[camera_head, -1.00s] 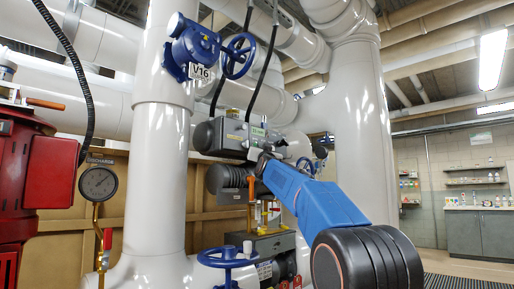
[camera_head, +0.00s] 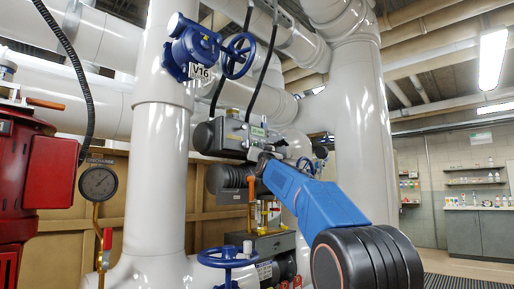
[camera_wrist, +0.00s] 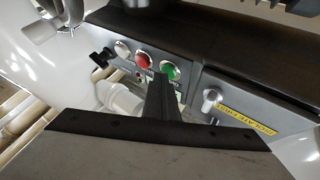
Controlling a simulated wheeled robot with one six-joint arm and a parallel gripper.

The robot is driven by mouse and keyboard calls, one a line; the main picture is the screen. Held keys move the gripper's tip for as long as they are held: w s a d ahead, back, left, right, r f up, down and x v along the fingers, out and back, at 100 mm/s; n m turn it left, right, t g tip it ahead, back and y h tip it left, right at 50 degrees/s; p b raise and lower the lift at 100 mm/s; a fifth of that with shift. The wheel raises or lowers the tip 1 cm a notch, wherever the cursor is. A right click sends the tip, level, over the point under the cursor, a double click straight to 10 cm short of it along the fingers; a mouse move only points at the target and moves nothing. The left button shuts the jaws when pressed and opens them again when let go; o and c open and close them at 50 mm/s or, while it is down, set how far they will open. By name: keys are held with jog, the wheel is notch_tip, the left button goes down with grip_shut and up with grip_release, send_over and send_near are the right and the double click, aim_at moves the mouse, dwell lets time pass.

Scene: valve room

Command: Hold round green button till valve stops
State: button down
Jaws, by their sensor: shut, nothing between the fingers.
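The round green button (camera_wrist: 171,70) sits on a dark grey control box (camera_wrist: 190,45) in the wrist view, at the right end of a row with a red button (camera_wrist: 143,60) and a whitish button (camera_wrist: 122,48). My gripper (camera_wrist: 163,82) is shut and empty. Its dark fingertips overlap the lower left edge of the green button in this view; I cannot tell whether they touch it. In the head view the grey valve actuator (camera_head: 228,137) stands between white pipes, with my arm in front; the buttons and fingertips are hidden there.
A silver selector knob (camera_wrist: 210,100) and a yellow label (camera_wrist: 247,121) are to the right of the buttons. A black knob (camera_wrist: 101,58) is at the left. Blue valve V16 (camera_head: 193,48), a pressure gauge (camera_head: 98,183) and a blue handwheel (camera_head: 227,257) stand around my arm.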

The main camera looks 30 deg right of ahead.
jog(key=shift+s, duration=0.1)
dwell(0.4)
jog(key=shift+s+d, duration=0.3)
jog(key=shift+s, duration=0.4)
jog(key=s, duration=0.1)
jog(key=s+d, duration=0.1)
jog(key=s, duration=0.2)
jog(key=shift+s+d, duration=0.35)
jog(key=shift+s, duration=0.05)
dwell(0.5)
